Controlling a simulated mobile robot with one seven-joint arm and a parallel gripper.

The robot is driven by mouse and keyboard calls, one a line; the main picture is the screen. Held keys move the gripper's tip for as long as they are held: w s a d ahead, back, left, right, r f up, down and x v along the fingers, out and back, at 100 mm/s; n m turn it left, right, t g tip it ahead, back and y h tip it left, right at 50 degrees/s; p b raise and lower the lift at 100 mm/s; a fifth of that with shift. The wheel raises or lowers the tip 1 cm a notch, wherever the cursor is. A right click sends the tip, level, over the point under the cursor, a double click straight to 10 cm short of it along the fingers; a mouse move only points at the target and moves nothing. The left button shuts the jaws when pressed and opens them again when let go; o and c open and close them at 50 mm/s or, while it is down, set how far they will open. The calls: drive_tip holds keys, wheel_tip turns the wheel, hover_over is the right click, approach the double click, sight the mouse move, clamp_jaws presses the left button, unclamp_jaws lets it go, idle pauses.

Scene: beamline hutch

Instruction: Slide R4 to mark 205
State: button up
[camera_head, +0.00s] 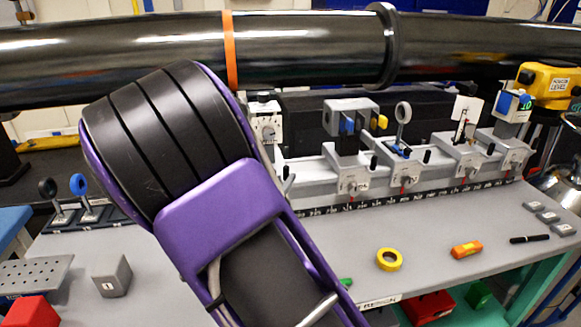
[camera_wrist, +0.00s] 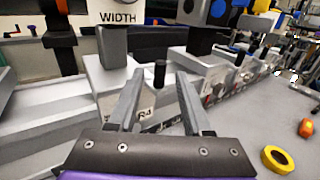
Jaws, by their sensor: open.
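The R4 carrier (camera_wrist: 146,112) is a grey block on the rail in the wrist view, with an R4 label and a black upright knob (camera_wrist: 160,72). A white box marked WIDTH (camera_wrist: 117,12) stands on a post above it. My gripper (camera_wrist: 160,78) is open, its two fingers either side of the knob and in front of the carrier; I cannot tell if they touch. In the head view my arm hides the gripper and most of R4; a white dialled box (camera_head: 264,122) shows beside it. The rail's number strip (camera_head: 420,198) is too small to read for mark 205.
Other carriers (camera_head: 352,180) stand along the rail to the right, holding optics. A large black pipe (camera_head: 310,48) crosses above. Yellow tape (camera_head: 389,260), an orange tool (camera_head: 467,250) and a black pen (camera_head: 530,239) lie on the bench. The bench between tape and rail is clear.

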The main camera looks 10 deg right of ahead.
drive_tip(key=x, duration=0.7)
clamp_jaws()
idle(1.3)
